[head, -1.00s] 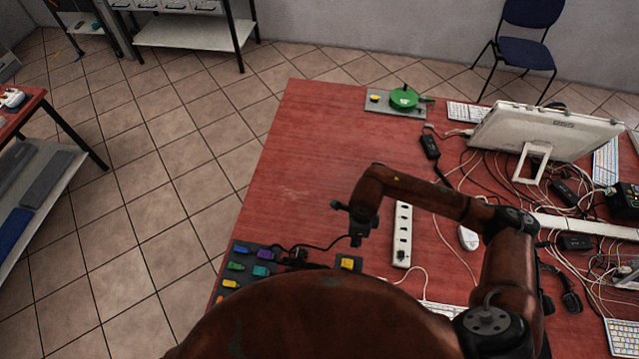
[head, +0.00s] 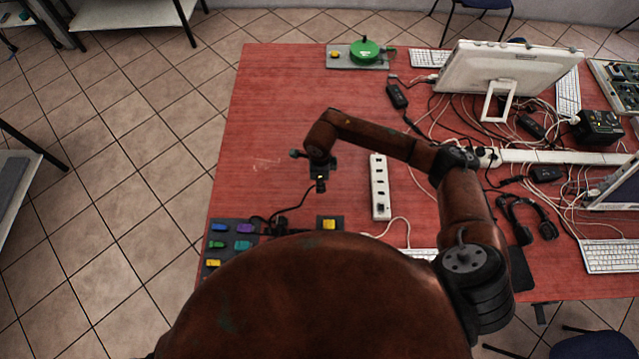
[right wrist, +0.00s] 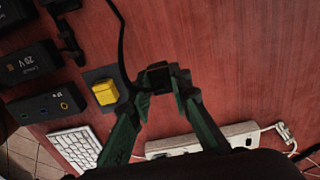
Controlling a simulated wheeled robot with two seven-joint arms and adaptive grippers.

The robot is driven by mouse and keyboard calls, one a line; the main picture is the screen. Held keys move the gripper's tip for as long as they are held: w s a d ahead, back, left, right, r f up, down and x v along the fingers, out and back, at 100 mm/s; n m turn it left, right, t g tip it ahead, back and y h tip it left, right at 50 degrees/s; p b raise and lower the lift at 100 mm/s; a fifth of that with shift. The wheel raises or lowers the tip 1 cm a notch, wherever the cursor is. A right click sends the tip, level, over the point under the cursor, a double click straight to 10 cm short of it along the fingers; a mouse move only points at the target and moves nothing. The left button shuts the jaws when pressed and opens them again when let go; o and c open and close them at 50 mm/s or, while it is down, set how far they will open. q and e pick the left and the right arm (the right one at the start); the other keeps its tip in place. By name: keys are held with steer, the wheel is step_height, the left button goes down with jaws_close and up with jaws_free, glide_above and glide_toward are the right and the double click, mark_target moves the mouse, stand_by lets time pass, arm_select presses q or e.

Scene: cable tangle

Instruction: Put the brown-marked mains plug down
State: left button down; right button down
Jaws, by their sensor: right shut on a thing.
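My right gripper (head: 320,178) is shut on a small black plug (head: 320,187), over the red table between the yellow block and the white power strip (head: 379,188). In the right wrist view the dark plug (right wrist: 159,77) sits between the fingertips of the right gripper (right wrist: 162,80). A black cable (head: 293,205) runs from near the plug toward dark items at the table's left edge. I cannot make out a brown mark on the plug, nor whether it touches the table. My left gripper is not in view.
A yellow block on a grey plate (right wrist: 106,92) lies close to the gripper. Black adapters (right wrist: 33,64) and a keyboard (right wrist: 75,147) are nearby. Monitor (head: 500,75), tangled cables and headset (head: 530,220) crowd the right. The table (head: 275,110) is clear at back left.

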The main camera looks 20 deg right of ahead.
steer(key=shift+w+d+f, duration=0.2)
steer(key=shift+w+f, duration=0.65)
steer(key=shift+f, duration=0.2)
steer(key=shift+w+d+f+p, duration=0.1)
steer(key=shift+f+p, duration=0.25)
steer(key=shift+f, duration=1.3)
steer(key=shift+f, duration=0.25)
steer(key=c, duration=1.8)
jaws_free()
steer(key=shift+r, duration=0.1)
steer(key=shift+o, duration=0.2)
steer(key=shift+r, duration=0.1)
step_height(320, 180, up, 12)
steer(key=b, duration=0.1)
